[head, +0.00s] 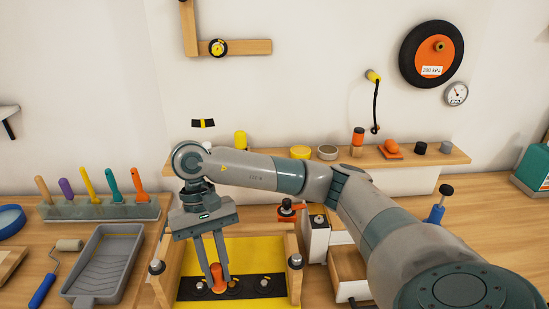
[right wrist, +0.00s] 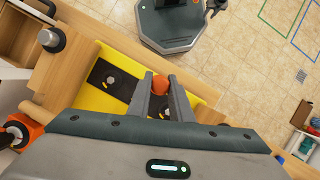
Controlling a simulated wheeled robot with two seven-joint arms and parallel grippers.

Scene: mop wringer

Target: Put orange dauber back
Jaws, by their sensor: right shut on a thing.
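The orange dauber (head: 218,279) has a rounded orange top. It is between the fingertips of my right gripper (head: 217,284), which points down and is shut on it. The orange top also shows between the fingers in the right wrist view (right wrist: 160,84). The dauber is over the black strip (head: 262,284) that lies across the yellow board (head: 258,249). The strip bears several round fittings. The dauber's lower end is partly hidden, so I cannot tell whether it touches the strip. My left gripper is in neither view.
Wooden side walls flank the board, with knobs (head: 295,262) on top. A grey paint tray (head: 103,264) and a rack (head: 100,210) of coloured handles stand left. A wall shelf (head: 450,156) holds tins and an orange-capped bottle (head: 358,138). An open drawer (head: 347,270) is right.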

